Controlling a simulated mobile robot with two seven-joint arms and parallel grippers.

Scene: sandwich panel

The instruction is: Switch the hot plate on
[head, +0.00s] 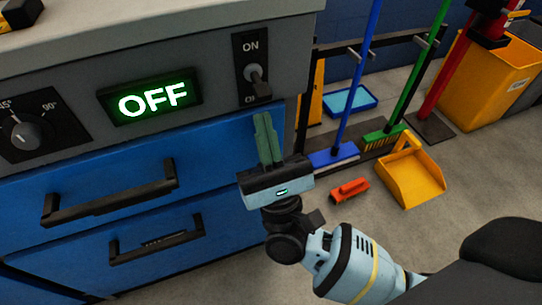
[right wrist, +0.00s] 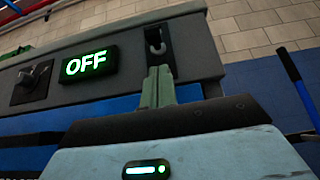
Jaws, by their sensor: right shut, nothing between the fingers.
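The hot plate's panel is a grey front with a lit display (head: 152,100) reading OFF in green. To its right is a black switch plate (head: 252,48) marked ON at the top, with a metal toggle (head: 257,80) pointing down over the lower label. My right gripper (head: 264,118) is shut and empty, its green fingers pointing up just below the switch plate, in front of the blue cabinet. In the right wrist view the fingers (right wrist: 158,72) stand just below the toggle (right wrist: 156,46); I cannot tell whether they touch it. My left gripper is not in view.
A dial (head: 26,135) with angle marks is left of the display. Blue drawers with black handles (head: 110,193) lie below. To the right are a rack of brooms, a yellow dustpan (head: 411,177), an orange brush (head: 349,190) and a yellow bin (head: 490,75). Open floor lies in front.

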